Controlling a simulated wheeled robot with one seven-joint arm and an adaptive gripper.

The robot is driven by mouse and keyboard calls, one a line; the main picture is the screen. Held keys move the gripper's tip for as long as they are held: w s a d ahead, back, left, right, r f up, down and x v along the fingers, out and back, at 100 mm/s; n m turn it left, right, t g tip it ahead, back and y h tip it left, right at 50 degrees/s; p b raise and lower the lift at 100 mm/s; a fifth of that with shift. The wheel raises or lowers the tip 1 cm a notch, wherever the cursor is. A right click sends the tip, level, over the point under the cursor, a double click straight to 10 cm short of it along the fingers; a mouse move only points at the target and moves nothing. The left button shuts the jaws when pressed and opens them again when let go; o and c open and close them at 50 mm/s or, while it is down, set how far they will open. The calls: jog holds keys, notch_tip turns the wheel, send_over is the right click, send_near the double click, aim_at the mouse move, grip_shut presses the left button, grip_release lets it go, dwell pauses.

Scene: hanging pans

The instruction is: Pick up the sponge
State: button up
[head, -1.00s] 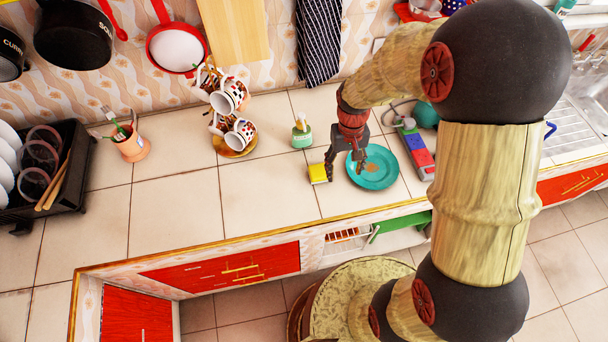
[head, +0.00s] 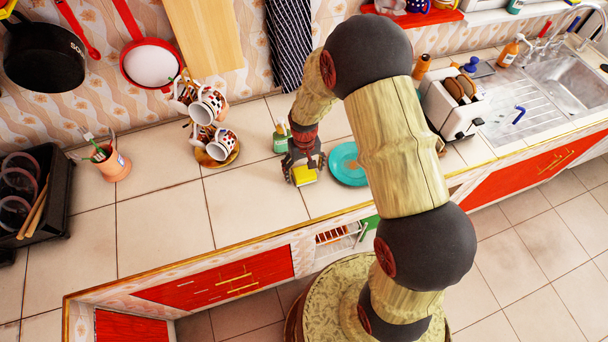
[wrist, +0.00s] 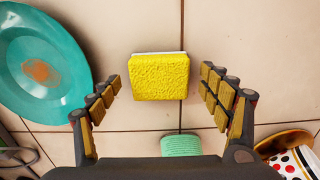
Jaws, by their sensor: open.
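The yellow sponge (wrist: 160,77) lies on the tiled counter, with a thin white layer along its far edge in the wrist view. It also shows in the head view (head: 304,175), partly covered by my gripper. My gripper (head: 303,172) is open over the sponge. In the wrist view, the two padded fingers (wrist: 164,88) stand apart on either side of the sponge, with a gap on both sides. The sponge sits nearer the left finger, and I see no contact.
A teal plate (head: 348,165) with a brown stain lies right beside the sponge. A green-labelled bottle (head: 280,140) stands just behind my gripper. A rack of spotted mugs (head: 214,148) is to the left. A toaster (head: 455,108) stands farther right. The counter front-left is clear.

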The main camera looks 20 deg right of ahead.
jog(key=shift+f, duration=0.75)
jog(key=shift+c, duration=0.7)
jog(key=c, duration=0.9)
